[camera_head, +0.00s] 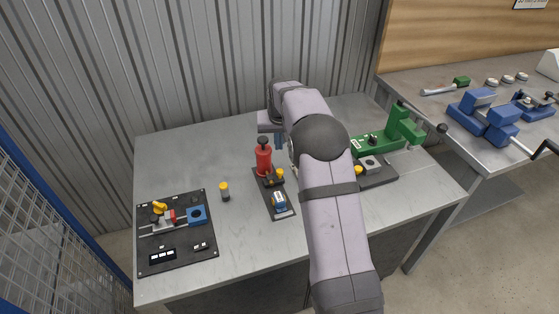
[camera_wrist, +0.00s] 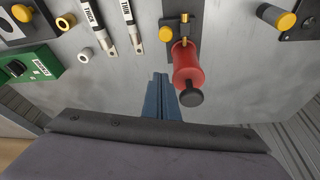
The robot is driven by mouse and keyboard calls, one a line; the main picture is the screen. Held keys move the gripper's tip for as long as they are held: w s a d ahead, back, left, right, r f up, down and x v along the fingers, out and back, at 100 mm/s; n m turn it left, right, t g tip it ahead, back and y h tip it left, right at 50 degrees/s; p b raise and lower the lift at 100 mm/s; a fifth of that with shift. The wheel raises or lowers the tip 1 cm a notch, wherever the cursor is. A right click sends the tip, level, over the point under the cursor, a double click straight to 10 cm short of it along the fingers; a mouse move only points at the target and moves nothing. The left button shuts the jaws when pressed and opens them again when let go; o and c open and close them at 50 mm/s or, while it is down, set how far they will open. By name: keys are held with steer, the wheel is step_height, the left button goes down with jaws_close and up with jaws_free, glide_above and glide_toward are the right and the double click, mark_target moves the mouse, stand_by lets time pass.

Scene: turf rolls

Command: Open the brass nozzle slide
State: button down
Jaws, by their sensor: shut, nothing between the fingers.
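A red cylinder with a black cap (camera_head: 263,158) stands at the far end of a narrow dark plate (camera_head: 262,186) near the middle of the bench. In the wrist view, the red cylinder (camera_wrist: 187,67) has a small brass part (camera_wrist: 185,21) beside its end, with a yellow knob (camera_wrist: 166,33) close by. I cannot tell whether this brass part is the slide, or its position. My gripper's blue fingers (camera_wrist: 161,97) are together and empty, beside the red cylinder and apart from the brass part. In the head view, my gripper (camera_head: 279,140) is partly hidden by my arm.
A black board (camera_head: 178,252) with a blue block lies at the left, and a yellow-capped cylinder (camera_head: 224,191) stands beside it. A green fixture (camera_head: 402,127) stands at the right. Labelled strips (camera_wrist: 92,22) lie left in the wrist view.

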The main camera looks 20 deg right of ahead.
mark_target(274, 179)
steer(key=p+x, duration=0.2)
steer(key=x, duration=0.4)
steer(key=shift+w+f, duration=0.15)
steer(key=shift+f, duration=0.2)
steer(key=shift+f+p, duration=0.2)
steer(key=shift+p, duration=0.1)
steer(key=shift+s+a+r+p, duration=0.15)
steer(key=shift+s+p, duration=0.3)
steer(key=shift+s, duration=0.6)
steer(key=shift+s+a+f+p, duration=0.15)
steer(key=shift+s+p, duration=0.1)
steer(key=shift+s, duration=0.15)
steer(key=shift+s+a+f+p, duration=0.15)
steer(key=shift+s+p, duration=0.1)
steer(key=shift+s, duration=0.15)
